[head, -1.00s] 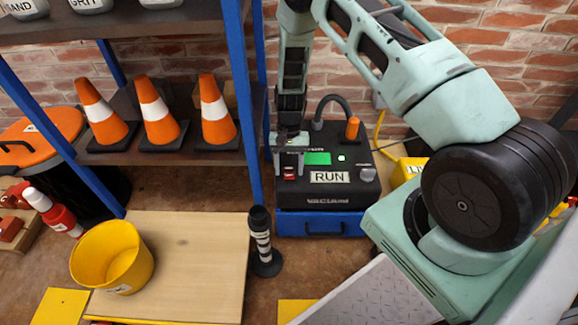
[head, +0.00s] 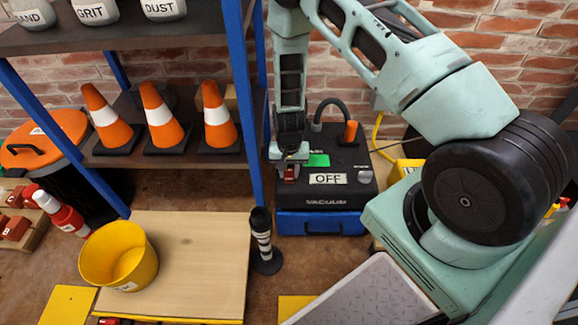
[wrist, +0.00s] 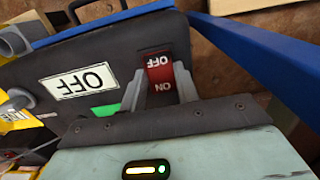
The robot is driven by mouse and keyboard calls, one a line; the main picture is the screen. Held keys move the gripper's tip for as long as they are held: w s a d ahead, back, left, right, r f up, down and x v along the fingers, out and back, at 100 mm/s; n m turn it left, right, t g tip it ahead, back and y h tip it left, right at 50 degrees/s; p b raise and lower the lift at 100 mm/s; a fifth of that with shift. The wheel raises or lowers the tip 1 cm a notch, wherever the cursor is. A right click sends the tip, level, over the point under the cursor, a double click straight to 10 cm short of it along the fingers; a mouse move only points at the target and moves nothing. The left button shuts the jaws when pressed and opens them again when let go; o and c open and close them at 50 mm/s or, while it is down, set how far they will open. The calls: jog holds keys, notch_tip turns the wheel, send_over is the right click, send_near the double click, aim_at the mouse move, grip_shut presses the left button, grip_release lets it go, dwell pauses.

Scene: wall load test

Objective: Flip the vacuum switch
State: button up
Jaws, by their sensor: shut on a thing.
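The vacuum unit (head: 345,198) is a black box with a blue base, standing on the floor against the brick wall. Its label plate (head: 328,179) reads OFF; the plate shows upside down in the wrist view (wrist: 79,82). The red rocker switch (wrist: 160,80) has OFF and ON marks and sits on the sloped panel. My gripper (head: 289,172) is at the panel's left side, with its fingers on either side of the red switch, shut on it. The fingers and palm hide part of the switch. A green display (head: 318,160) is partly hidden by my gripper.
A blue shelf post (head: 243,100) stands close to the left of my gripper. The shelf holds orange cones (head: 217,117). A black-and-white post (head: 262,240) stands in front of the vacuum, left of it. A yellow bucket (head: 92,262) sits on a wooden board.

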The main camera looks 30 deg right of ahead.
aim_at(289, 175)
dwell(0.4)
jog(key=o, duration=1)
jog(key=shift+r, duration=0.1)
notch_tip(289, 175, up, 17)
jog(key=p, duration=0.5)
jog(key=shift+s+r, duration=0.1)
jog(key=shift+a, duration=0.1)
